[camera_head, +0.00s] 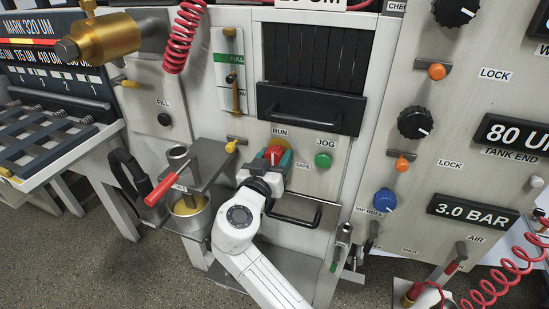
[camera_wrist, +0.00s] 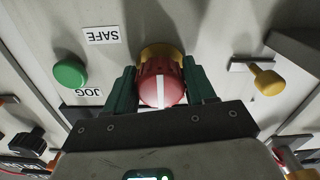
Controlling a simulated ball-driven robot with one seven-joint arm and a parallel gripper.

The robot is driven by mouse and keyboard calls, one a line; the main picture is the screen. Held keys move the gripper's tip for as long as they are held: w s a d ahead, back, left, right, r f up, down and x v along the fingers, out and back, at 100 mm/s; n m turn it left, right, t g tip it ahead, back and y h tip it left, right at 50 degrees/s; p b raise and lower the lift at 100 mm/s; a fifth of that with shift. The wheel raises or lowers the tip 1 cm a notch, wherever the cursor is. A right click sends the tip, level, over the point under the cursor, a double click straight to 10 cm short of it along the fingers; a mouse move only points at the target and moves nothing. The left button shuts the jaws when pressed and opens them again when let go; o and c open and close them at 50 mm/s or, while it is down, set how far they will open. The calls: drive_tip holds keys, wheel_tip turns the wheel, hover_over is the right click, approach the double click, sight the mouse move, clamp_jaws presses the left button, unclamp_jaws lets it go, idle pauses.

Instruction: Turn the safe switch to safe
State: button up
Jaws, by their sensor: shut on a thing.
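The safe switch is a red round knob with a white line on a yellow base; it shows in the head view (camera_head: 274,152) and the wrist view (camera_wrist: 161,84). Its RUN label (camera_head: 280,132) is above it and its SAFE label (camera_head: 303,166) is to its lower right. The SAFE label also shows upside down in the wrist view (camera_wrist: 103,36). The white line runs vertically in the wrist view, and SAFE is off to its upper left. My gripper (camera_head: 277,159) has its green fingers on both sides of the knob, shut on it (camera_wrist: 162,88).
A green JOG button (camera_head: 323,160) is close to the right of the switch. A yellow-tipped lever (camera_head: 231,146) is to the left, above a pot (camera_head: 189,221) and red-handled tool (camera_head: 163,187). A black drawer handle (camera_head: 308,108) is above; another handle (camera_head: 295,221) is below.

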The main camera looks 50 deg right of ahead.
drive_tip(key=shift+c, duration=1.1)
drive_tip(key=n+p, duration=0.1)
drive_tip(key=n, duration=0.3)
drive_tip(key=shift+n, duration=0.3)
drive_tip(key=n+p, duration=0.2)
drive_tip(key=n, duration=0.2)
drive_tip(key=shift+s+r+n, duration=0.1)
drive_tip(key=shift+r+n, duration=0.05)
drive_tip(key=shift+n, duration=0.15)
drive_tip(key=n+p, duration=0.3)
drive_tip(key=n, duration=0.2)
drive_tip(key=shift+r, duration=0.1)
drive_tip(key=shift+n+p, duration=1.35)
drive_tip(key=shift+n, duration=0.55)
